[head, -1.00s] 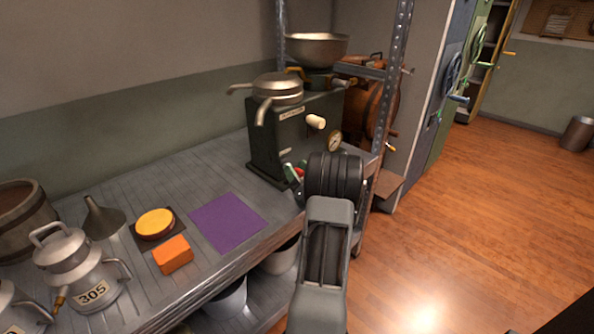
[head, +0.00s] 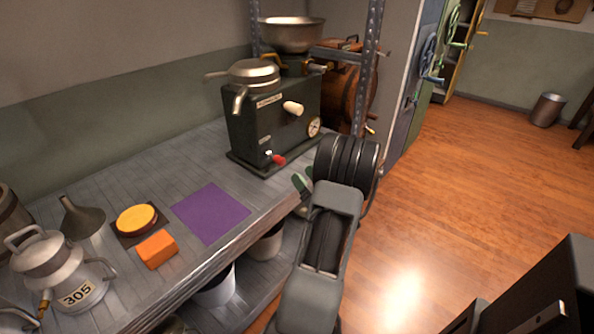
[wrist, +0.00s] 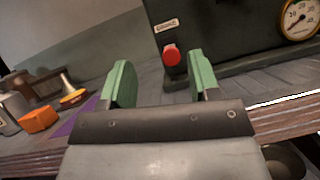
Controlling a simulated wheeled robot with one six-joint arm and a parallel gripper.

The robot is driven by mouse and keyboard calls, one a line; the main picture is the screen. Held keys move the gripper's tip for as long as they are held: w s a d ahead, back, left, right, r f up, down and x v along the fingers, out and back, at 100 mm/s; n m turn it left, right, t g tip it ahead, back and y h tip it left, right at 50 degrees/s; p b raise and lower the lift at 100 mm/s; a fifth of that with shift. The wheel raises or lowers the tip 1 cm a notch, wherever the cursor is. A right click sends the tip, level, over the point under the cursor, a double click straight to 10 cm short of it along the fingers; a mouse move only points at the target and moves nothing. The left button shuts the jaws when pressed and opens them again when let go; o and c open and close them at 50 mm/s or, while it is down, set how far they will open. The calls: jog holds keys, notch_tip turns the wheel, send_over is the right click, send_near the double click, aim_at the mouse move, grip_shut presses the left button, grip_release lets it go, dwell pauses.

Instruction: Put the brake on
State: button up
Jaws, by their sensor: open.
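A dark green cream separator (head: 245,125) stands on the grey bench, with a silver spout on top. A small red knob (head: 279,160) sticks out low on its front; I cannot read the plate above it. The red knob also shows in the wrist view (wrist: 171,55), just past and between my fingers. My gripper (wrist: 162,80) is open and empty, with green fingertips apart on either side of the knob's line. In the head view my gripper (head: 302,183) is right of and below the knob, partly hidden by my arm.
A pale crank handle (head: 293,108) and a round gauge (head: 314,127) sit higher on the machine's front. A purple mat (head: 210,212), an orange block (head: 157,249) and a milk can (head: 60,268) are left on the bench.

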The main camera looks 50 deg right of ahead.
jog(key=shift+s, duration=0.3)
jog(key=shift+c, duration=0.2)
